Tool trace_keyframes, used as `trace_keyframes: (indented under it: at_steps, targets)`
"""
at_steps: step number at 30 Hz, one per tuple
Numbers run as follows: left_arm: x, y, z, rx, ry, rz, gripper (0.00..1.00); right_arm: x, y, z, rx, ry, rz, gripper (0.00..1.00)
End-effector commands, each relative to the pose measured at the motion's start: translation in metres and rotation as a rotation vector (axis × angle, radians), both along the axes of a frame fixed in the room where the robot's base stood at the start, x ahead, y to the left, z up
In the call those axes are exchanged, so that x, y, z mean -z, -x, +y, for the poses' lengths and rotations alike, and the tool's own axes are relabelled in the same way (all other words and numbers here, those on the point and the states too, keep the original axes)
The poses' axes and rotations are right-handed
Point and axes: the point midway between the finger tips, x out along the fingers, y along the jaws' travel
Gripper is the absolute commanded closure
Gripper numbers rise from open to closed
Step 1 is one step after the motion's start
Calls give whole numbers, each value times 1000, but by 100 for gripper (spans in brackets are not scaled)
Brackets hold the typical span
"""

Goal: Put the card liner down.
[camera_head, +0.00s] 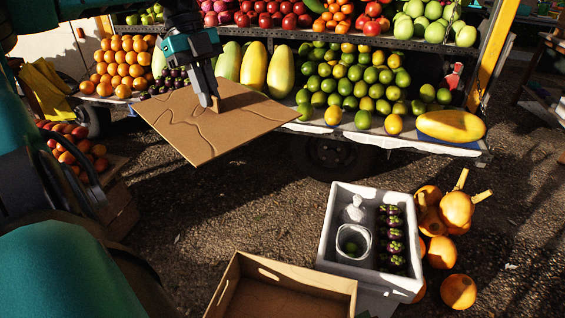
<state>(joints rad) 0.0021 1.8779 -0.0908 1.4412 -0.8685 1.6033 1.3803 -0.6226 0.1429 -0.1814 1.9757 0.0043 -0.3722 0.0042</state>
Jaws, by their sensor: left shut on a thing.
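The card liner (198,140) is a flat brown cardboard sheet with dark wavy lines on it. It hangs in the air in front of the fruit truck's lower shelf, at the upper left of the head view. My left gripper (209,101) comes down from above and is shut on the liner near its far part. Its fingers hide a small piece of the sheet. An open, empty-looking cardboard box (283,272) stands at the bottom middle, cut off by the frame's lower edge. My right gripper is not in view.
A white foam crate (329,226) holds a row of dark purple fruit and pale containers. Orange gourds (457,210) lie on the ground right of it. The truck shelf (430,146) is full of mangoes, limes and papayas. Bare ground lies between truck and boxes.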

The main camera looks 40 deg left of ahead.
Motion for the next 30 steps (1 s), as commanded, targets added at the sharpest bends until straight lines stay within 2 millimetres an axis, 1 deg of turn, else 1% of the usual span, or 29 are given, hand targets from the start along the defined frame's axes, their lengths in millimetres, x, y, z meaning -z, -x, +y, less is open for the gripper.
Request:
trace_keyframes:
  at_steps: [1, 3, 11, 14, 16, 17, 18, 20, 21, 23, 24, 26, 27, 29, 30]
  targets:
    - [26, 4, 4, 46, 11, -3, 100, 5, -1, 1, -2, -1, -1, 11]
    - [51, 10, 9, 111, 11, -4, 100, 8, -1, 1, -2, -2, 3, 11]
    - [119, 23, 14, 314, 3, -4, 100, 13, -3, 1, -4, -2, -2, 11]
    - [155, 28, 11, 423, 4, -2, 100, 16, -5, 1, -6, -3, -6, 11]
    - [185, 32, 6, 526, 6, -3, 100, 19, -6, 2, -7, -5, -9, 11]
    - [199, 33, 2, 578, 6, -4, 100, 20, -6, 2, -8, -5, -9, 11]
    - [218, 35, -3, 653, 7, -2, 100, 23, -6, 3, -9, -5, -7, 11]
    - [246, 37, -13, 773, 8, -5, 100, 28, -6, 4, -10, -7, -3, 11]
    - [264, 38, -20, 856, 7, -6, 100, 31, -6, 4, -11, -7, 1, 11]
    - [291, 38, -33, 992, 7, -8, 100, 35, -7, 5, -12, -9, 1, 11]
    - [308, 38, -42, 1087, 9, -8, 100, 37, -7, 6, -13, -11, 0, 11]
    - [333, 36, -57, 1238, 8, -10, 100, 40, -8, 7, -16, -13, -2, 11]
    - [349, 34, -69, 1344, 8, -11, 100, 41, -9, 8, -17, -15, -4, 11]
    - [371, 31, -86, 1509, 6, -12, 100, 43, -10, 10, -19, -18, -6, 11]
    - [385, 28, -98, 1621, 6, -12, 100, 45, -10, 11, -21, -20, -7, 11]
